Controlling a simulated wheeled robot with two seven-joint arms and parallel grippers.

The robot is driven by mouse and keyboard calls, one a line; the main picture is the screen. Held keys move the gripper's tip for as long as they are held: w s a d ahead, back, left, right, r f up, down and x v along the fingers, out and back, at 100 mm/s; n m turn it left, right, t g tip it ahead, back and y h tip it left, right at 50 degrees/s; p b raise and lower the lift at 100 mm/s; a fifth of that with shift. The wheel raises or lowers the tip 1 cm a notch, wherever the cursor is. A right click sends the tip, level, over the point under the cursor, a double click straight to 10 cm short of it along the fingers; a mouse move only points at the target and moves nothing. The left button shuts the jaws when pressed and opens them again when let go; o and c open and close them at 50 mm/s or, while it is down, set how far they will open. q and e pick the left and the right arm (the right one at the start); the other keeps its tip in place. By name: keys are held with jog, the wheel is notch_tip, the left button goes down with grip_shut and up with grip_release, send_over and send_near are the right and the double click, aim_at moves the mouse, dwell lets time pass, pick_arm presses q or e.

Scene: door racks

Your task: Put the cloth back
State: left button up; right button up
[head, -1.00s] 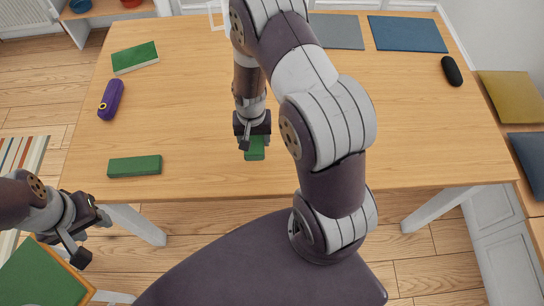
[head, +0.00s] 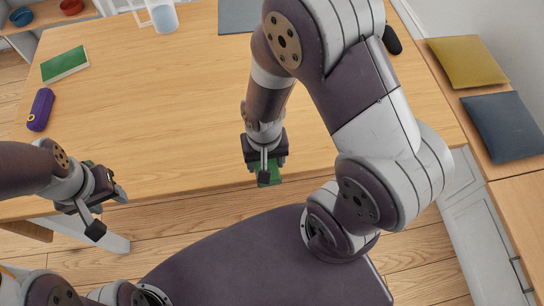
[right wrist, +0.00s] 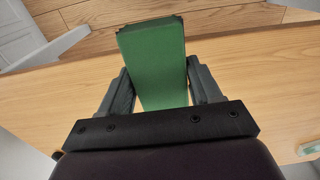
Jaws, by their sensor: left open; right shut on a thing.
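A green flat slab, which I take as the folded cloth (head: 270,179), is held at the near edge of the table (head: 180,120). My right gripper (head: 264,172) is shut on it, pointing down. In the right wrist view the cloth (right wrist: 155,70) stands out between the two fingers of the right gripper (right wrist: 160,88). I cannot tell whether it touches the table. My left gripper (head: 108,212) is open and empty, low at the left by the table's near edge.
A green book (head: 65,65) and a purple case (head: 40,109) lie at the table's left. A clear container (head: 163,17) and a grey mat (head: 239,15) are at the back. Yellow (head: 467,60) and blue (head: 503,125) cushions lie on a bench at right. The table's middle is clear.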

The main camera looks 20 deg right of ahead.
jog(key=shift+s+d+f, duration=0.15)
jog(key=shift+s+f, duration=0.05)
jog(key=shift+f, duration=0.05)
send_over(238, 160)
notch_tip(238, 160, down, 7)
jog(key=shift+s+d+r, duration=0.1)
jog(key=shift+s+r, duration=0.05)
jog(key=shift+f, duration=2)
jog(key=shift+f, duration=0.1)
jog(key=o, duration=1)
